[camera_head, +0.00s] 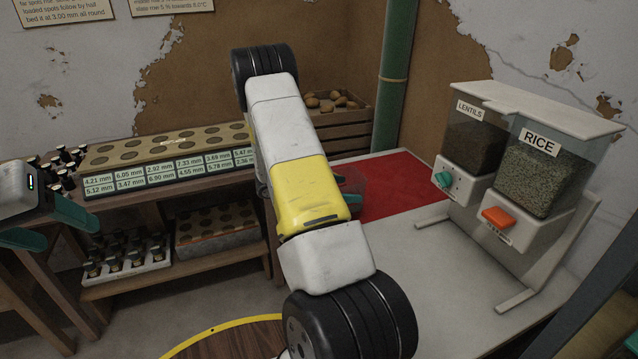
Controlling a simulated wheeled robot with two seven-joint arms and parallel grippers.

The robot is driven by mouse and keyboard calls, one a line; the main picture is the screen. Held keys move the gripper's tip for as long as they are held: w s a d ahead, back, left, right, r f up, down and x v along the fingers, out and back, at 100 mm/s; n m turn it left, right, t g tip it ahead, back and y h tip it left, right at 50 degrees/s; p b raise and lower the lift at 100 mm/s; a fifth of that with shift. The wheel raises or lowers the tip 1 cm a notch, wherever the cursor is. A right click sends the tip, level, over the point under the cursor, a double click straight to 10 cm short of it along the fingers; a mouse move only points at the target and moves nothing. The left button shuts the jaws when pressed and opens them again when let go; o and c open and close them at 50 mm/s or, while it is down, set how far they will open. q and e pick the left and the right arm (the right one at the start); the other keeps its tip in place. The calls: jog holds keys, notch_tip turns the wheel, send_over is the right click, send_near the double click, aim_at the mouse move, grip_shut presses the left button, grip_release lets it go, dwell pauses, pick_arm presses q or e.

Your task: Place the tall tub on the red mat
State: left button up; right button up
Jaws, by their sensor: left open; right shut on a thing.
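The red mat (398,190) lies on the light table at the back, partly hidden by my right arm. A clear tub (357,186) shows just past the yellow part of that arm, over the mat's left part. Most of it is hidden, so I cannot tell whether it touches the mat. My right gripper (342,181) is mostly hidden behind the arm; a bit of teal finger shows at the tub, and it is shut on it. My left gripper (66,232) is open and empty at the left edge, with teal fingers spread, far from the tub.
A dispenser stand with lentils (474,140) and rice (540,175) stands right of the mat. A green pipe (397,55) and a wooden crate (340,120) stand behind. A shelf with a holed rack (165,150) and small bottles is left. The table's front is clear.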

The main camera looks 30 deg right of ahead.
jog(key=shift+w+d+f, duration=0.1)
jog(key=shift+w+d, duration=0.65)
jog(key=shift+d, duration=0.1)
jog(key=shift+w+d+f, duration=0.15)
jog(key=shift+f, duration=1.6)
